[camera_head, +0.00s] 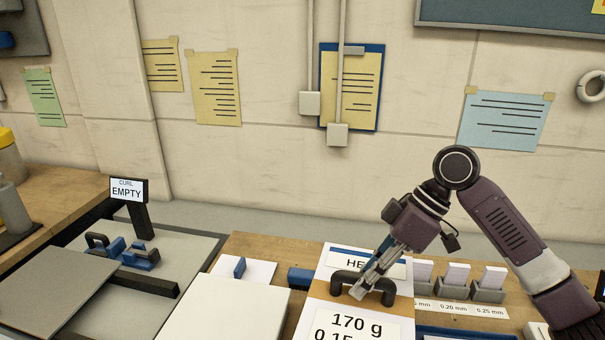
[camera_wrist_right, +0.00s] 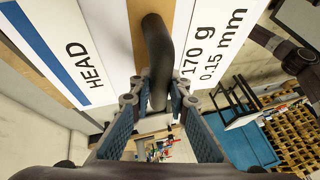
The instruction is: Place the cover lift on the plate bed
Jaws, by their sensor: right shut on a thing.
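The cover lift appears to be the white and brown board (camera_head: 320,287) marked "HEAD" and "170 g", with a dark arched handle (camera_head: 387,291) across it. My right gripper (camera_head: 366,286) is shut on that handle, reaching down from the right. In the right wrist view the handle (camera_wrist_right: 158,45) runs between both fingertips, and the board (camera_wrist_right: 105,45) lies just beyond them. Whether the board is raised off the bench is unclear. A grey bed (camera_head: 188,247) at the left, perhaps the plate bed, carries a grey plate (camera_head: 55,288). My left gripper is not in view.
A sign reading "CURL EMPTY" (camera_head: 127,190) stands on the grey bed beside blue and black fittings (camera_head: 125,252). A white slab (camera_head: 225,310) lies between the bed and the board. Small grey card holders (camera_head: 488,290) stand to the right. The wall is behind.

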